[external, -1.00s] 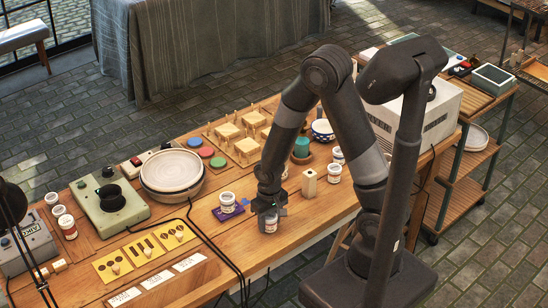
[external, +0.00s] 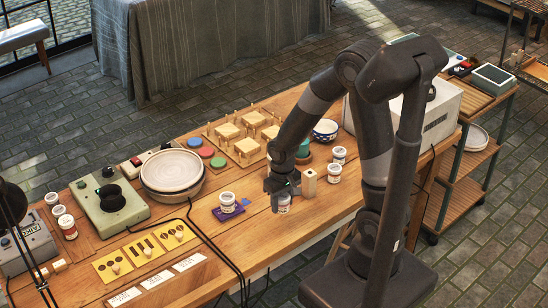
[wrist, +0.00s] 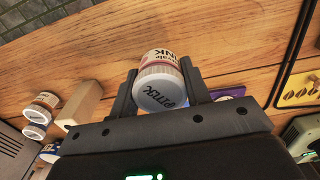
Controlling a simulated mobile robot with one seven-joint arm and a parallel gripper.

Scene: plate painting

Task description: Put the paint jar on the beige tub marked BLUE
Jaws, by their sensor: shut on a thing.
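My gripper (external: 283,188) is shut on a white paint jar (external: 284,204), held between its two fingers. In the wrist view the jar (wrist: 160,80) has a white lid with dark lettering and a pinkish label ending in "NK". In the external view the jar's top is hidden by my gripper, and I cannot tell its height over the wooden table. A beige upright block (external: 309,183) stands just right of the gripper; it also shows in the wrist view (wrist: 80,104). I cannot make out a tub marked BLUE.
A white jar (external: 227,203) stands on a purple pad (external: 230,214) to the left. More jars (external: 334,173) stand right of the beige block, near a patterned bowl (external: 325,129). The table (external: 265,235) is bare in front of the gripper.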

